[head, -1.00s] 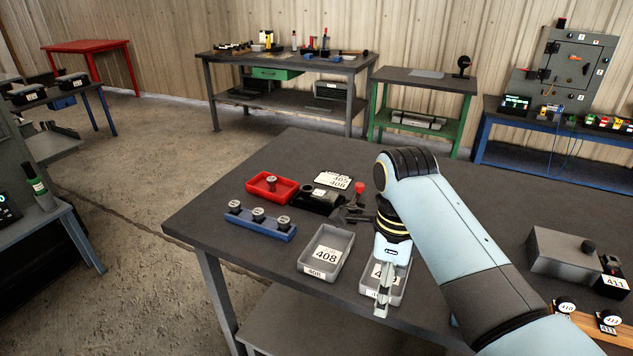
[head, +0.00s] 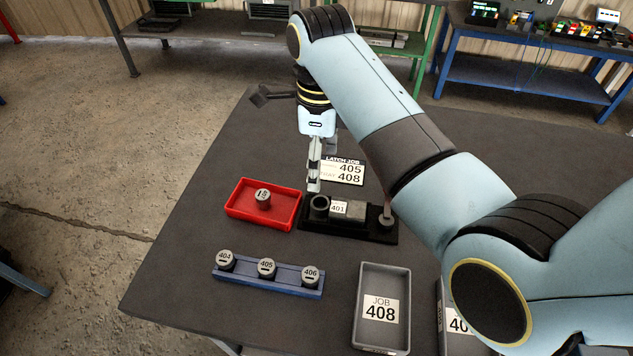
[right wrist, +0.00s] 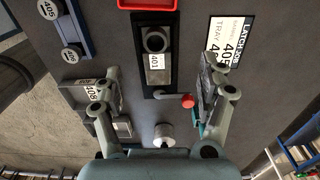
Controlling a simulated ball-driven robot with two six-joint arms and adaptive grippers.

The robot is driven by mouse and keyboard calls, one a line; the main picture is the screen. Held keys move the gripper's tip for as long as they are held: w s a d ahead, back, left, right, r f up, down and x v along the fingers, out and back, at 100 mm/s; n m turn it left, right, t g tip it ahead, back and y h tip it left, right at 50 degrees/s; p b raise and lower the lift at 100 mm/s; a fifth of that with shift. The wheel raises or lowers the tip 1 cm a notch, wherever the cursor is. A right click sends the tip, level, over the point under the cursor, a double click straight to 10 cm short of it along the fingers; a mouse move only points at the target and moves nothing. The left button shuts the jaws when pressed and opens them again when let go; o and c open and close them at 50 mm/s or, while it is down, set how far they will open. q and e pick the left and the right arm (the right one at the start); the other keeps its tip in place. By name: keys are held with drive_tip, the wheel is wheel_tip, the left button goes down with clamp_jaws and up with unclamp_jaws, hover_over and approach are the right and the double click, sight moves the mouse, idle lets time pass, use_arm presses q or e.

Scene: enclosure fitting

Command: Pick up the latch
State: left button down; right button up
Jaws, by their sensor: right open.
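Round dark pieces with white number labels sit in a row on a blue rack (head: 290,286): 404 (head: 226,258), 405 (head: 267,267) and 406 (head: 311,274). Pieces 405 (right wrist: 48,10) and 406 (right wrist: 71,55) also show at the upper left of the right wrist view. A similar piece (head: 263,198) stands in a red tray (head: 240,202). A card (head: 343,171) reads latch job, 405 and 408. My right gripper (head: 314,175) is open and empty, pointing down above the black fixture's (head: 390,236) far side, behind the rack. My left gripper is not in view.
The black fixture bears a grey block labelled 401 and a round socket. Grey tray 408 (head: 366,334) lies at the front. A second grey tray (head: 442,318) is partly behind my arm. The table's left side is clear.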

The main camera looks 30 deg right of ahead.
sight(321, 201)
drive_tip(key=f, duration=0.2)
drive_tip(key=s+f, duration=0.1)
drive_tip(key=f, duration=0.1)
drive_tip(key=shift+d+f, duration=0.2)
drive_tip(key=shift+f, duration=0.2)
drive_tip(key=shift+w+d+f+p, duration=0.1)
drive_tip(key=shift+f+p, duration=0.1)
drive_tip(key=shift+f, duration=0.35)
drive_tip(key=shift+w+d+f+p, duration=0.1)
drive_tip(key=shift+f+p, duration=0.05)
drive_tip(key=shift+f, duration=0.4)
drive_tip(key=f, duration=0.3)
drive_tip(key=shift+s+a, duration=0.25)
drive_tip(key=shift+a, duration=0.15)
drive_tip(key=shift+f, duration=0.1)
drive_tip(key=shift+c, duration=0.3)
drive_tip(key=c, duration=0.9)
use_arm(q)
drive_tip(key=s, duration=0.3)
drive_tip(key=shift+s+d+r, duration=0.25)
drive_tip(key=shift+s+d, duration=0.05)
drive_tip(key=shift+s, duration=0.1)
use_arm(e)
clamp_jaws()
